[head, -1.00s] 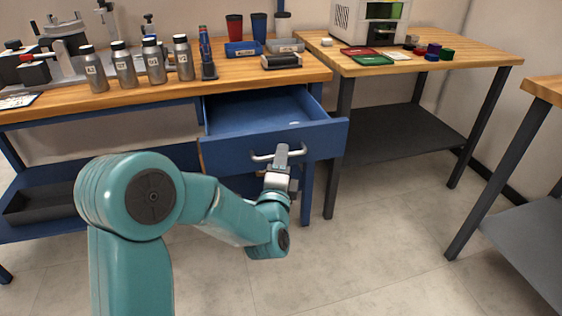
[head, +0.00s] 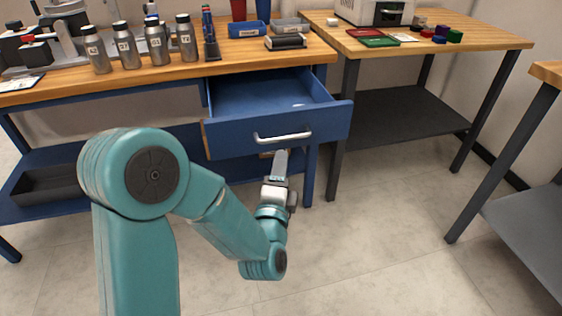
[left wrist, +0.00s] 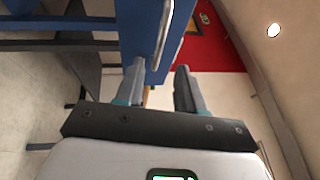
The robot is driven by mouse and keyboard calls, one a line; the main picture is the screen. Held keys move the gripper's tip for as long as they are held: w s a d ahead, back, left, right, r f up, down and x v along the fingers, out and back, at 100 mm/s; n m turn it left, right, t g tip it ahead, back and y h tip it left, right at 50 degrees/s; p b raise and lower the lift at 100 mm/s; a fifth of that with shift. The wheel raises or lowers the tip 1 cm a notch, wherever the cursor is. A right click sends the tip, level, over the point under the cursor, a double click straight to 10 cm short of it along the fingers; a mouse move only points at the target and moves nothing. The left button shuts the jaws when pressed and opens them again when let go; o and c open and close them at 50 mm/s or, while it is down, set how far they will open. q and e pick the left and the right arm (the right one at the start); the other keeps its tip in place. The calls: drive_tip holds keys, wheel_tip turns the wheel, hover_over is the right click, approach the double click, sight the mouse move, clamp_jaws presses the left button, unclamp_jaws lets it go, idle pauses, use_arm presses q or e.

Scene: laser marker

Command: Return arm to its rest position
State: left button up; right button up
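My left arm reaches in from the left, and its gripper (head: 281,163) is in front of and below the drawer handle (head: 283,138), apart from it. In the left wrist view the two fingers (left wrist: 160,82) stand apart with nothing between them. The blue drawer (head: 230,138) is pulled out under the wooden bench. Its blue front (left wrist: 142,30) also shows in the left wrist view, just beyond the fingers. A small pale item (head: 298,105) lies inside the drawer. My right gripper is out of view.
Several silver bottles (head: 126,47) stand on the wooden workbench (head: 140,80). A second table (head: 470,30) stands to the right with red and green trays. Another table's edge (head: 546,72) is at the far right. The floor (head: 390,230) ahead is clear.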

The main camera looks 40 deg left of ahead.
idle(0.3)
use_arm(q)
drive_tip(key=s+d+f+n+g+h, duration=0.1)
drive_tip(key=d+f+g+h, duration=0.2)
drive_tip(key=f, duration=0.7)
drive_tip(key=s+d+f+n+g+h, duration=0.1)
drive_tip(key=s+d+f+g+h, duration=0.15)
drive_tip(key=f, duration=0.65)
drive_tip(key=s+d+f+n+g+h, duration=0.1)
drive_tip(key=d+f+g+h, duration=0.25)
drive_tip(key=f, duration=0.65)
drive_tip(key=s+d+f+n+g+h, duration=0.2)
drive_tip(key=s+d+f+n+g, duration=0.2)
drive_tip(key=s+n, duration=0.25)
drive_tip(key=s+d+f+n+g+h, duration=0.2)
drive_tip(key=s+d+f+n+g, duration=0.25)
drive_tip(key=s, duration=0.35)
wheel_tip(320, 180, up, 33)
drive_tip(key=s+n+p, duration=0.1)
drive_tip(key=p, duration=3.1)
drive_tip(key=shift+d+n, duration=0.3)
drive_tip(key=shift+d, duration=0.1)
drive_tip(key=shift+f, duration=0.15)
